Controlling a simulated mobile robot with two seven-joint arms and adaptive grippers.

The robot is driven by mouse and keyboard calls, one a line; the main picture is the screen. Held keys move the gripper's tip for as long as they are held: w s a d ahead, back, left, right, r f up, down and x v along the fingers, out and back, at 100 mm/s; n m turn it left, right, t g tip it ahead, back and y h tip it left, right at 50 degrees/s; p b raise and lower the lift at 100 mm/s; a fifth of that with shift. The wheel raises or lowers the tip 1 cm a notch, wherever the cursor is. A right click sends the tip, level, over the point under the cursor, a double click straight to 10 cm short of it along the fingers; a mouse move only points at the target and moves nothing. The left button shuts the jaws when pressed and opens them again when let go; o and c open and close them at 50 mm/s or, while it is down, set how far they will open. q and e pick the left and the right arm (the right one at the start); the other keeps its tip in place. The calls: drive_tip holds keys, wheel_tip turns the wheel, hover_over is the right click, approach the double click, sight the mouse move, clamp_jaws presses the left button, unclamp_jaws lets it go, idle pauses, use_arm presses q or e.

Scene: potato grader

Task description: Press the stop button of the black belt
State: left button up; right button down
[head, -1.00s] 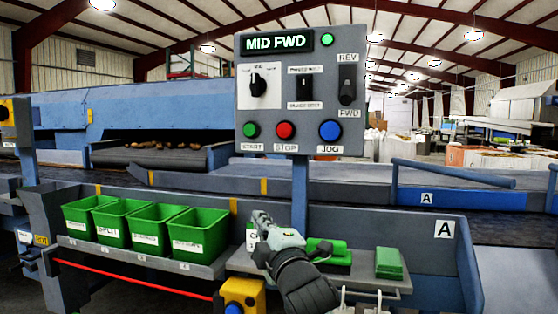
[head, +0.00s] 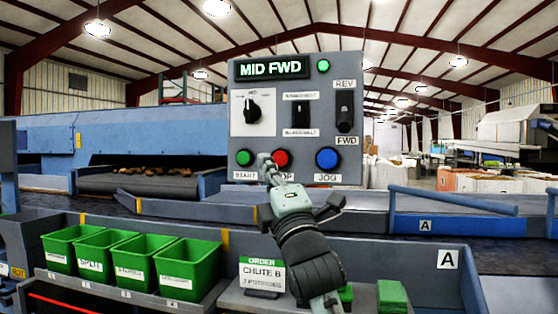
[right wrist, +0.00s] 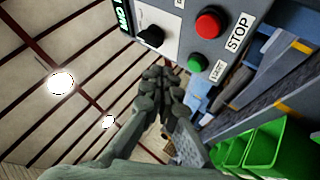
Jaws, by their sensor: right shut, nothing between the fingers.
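The grey control panel (head: 262,95) stands upright on a post and reads MID FWD, with a lit green lamp at its top right. Its red stop button (head: 281,158) sits between the green start button (head: 244,157) and the blue jog button (head: 327,159). The stop button also shows in the right wrist view (right wrist: 209,24). My right gripper (head: 266,161) is shut and empty, with its tips in front of the panel between start and stop. I cannot tell whether it touches. It partly covers the STOP label. My left gripper is out of view.
A black belt selector switch (head: 301,113) with small labels is on the panel, and the REV/FWD switch (head: 345,112) is right of it. Green bins (head: 189,269) stand on the ledge below left. An order card (head: 262,276) reads CHUTE B. A dark belt (head: 118,184) carries potatoes behind.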

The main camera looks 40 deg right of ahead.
sight(276, 163)
drive_tip(key=w+d, duration=0.4)
drive_tip(key=d, duration=0.1)
drive_tip(key=shift+w+d, duration=0.1)
drive_tip(key=shift+w, duration=0.1)
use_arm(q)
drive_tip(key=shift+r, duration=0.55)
use_arm(e)
drive_tip(key=shift+w+d, duration=0.35)
drive_tip(key=shift+d, duration=0.1)
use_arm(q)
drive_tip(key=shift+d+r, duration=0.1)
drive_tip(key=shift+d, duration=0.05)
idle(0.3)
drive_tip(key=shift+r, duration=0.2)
use_arm(e)
drive_tip(key=shift+w+d, duration=0.3)
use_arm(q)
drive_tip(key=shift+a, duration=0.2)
